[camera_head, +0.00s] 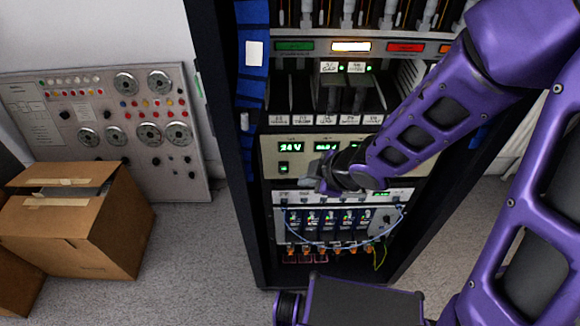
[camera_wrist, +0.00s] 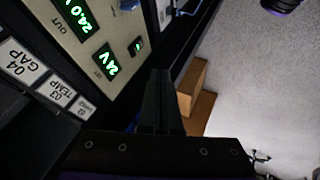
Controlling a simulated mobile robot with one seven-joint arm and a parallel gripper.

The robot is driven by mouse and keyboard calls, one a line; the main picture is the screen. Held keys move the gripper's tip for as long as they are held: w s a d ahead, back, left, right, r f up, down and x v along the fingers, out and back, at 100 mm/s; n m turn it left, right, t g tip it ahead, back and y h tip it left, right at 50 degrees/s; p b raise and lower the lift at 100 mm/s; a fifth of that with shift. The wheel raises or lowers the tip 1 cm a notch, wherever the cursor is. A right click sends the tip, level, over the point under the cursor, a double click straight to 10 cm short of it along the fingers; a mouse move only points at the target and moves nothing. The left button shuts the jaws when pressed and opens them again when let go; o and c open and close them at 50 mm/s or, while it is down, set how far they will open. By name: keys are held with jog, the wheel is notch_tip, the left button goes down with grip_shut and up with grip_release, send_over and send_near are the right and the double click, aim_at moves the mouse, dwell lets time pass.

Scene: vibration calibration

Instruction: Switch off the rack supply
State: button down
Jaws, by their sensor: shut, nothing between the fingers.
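The rack supply (camera_head: 270,158) is a beige panel in the middle of the dark rack, with lit green displays. Its left display (camera_head: 290,147) reads 24 V, and a small green-lit switch (camera_head: 284,169) sits below that display. In the wrist view the panel (camera_wrist: 60,47) is at the upper left, and the lit switch (camera_wrist: 136,46) is near its edge. My gripper (camera_head: 314,184) is shut and empty in front of the panel's lower part, right of the switch. Its dark fingers (camera_wrist: 160,76) also show in the wrist view, apart from the switch there. My wrist hides the panel's middle.
Labelled modules (camera_head: 300,119) sit above the supply. Below it, a unit with lit modules has a looping blue cable (camera_head: 340,246). A cardboard box (camera_head: 110,235) and a grey instrument panel (camera_head: 105,110) stand left of the rack. The floor between box and rack is clear.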

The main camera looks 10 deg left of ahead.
aim_at(282, 170)
jog(key=w+a+f+b, duration=0.4)
jog(key=w+a+f, duration=0.2)
jog(key=w+f, duration=0.1)
jog(key=shift+w+f+b, duration=0.15)
jog(key=shift+w+b, duration=0.15)
jog(key=shift+w, duration=0.05)
dwell(0.4)
jog(key=shift+w, duration=0.3)
jog(key=shift+r+p, duration=0.2)
jog(key=shift+p, duration=0.1)
